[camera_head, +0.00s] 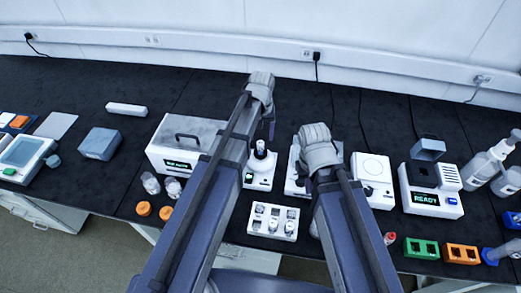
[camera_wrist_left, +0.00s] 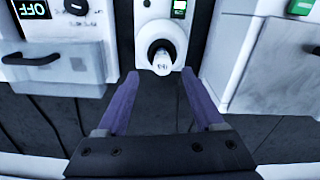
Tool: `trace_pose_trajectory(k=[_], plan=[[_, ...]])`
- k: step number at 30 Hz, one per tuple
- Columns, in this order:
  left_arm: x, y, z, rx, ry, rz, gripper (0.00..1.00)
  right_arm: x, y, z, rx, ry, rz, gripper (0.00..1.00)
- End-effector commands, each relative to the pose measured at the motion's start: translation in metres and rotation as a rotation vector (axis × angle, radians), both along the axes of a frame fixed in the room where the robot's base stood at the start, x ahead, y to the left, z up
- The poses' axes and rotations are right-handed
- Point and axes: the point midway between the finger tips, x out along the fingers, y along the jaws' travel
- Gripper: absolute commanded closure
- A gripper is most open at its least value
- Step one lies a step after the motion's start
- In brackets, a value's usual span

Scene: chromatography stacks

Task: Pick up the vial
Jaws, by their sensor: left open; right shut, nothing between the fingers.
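My left gripper (camera_wrist_left: 160,74) is open, with its two purple fingers apart and nothing between them. In the head view its fingers (camera_head: 270,128) hang beside the small white device (camera_head: 257,183). Several small vials (camera_head: 274,222) stand in a white rack (camera_head: 250,231) nearer me. My right gripper is hidden behind my right arm.
Clear bottles (camera_head: 151,184) and orange caps (camera_head: 143,208) lie near the front edge. A device reading READY (camera_head: 431,199) and green (camera_head: 421,248) and orange (camera_head: 462,253) racks are at the right.

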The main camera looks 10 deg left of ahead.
Motion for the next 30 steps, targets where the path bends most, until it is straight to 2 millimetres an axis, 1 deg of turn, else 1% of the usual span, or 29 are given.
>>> trace_pose_trajectory(k=[13, 16, 22, 23, 30], plan=[[-0.003, 0.003, -0.050, 0.000, 0.000, 0.000, 0.31, 0.000, 0.000, -0.050, 0.000, 0.000, 0.000, 1.00], [-0.003, 0.003, -0.052, 0.000, 0.000, 0.000, 0.31, 0.000, 0.000, -0.052, 0.000, 0.000, 0.000, 1.00], [-0.003, 0.003, -0.050, 0.000, 0.000, 0.000, 0.31, 0.000, 0.000, -0.050, 0.000, 0.000, 0.000, 1.00], [-0.003, 0.003, -0.050, 0.000, 0.000, 0.000, 0.32, 0.000, 0.000, -0.050, 0.000, 0.000, 0.000, 1.00], [-0.003, 0.003, -0.050, 0.000, 0.000, 0.000, 0.59, 0.000, 0.000, -0.050, 0.000, 0.000, 0.000, 1.00]])
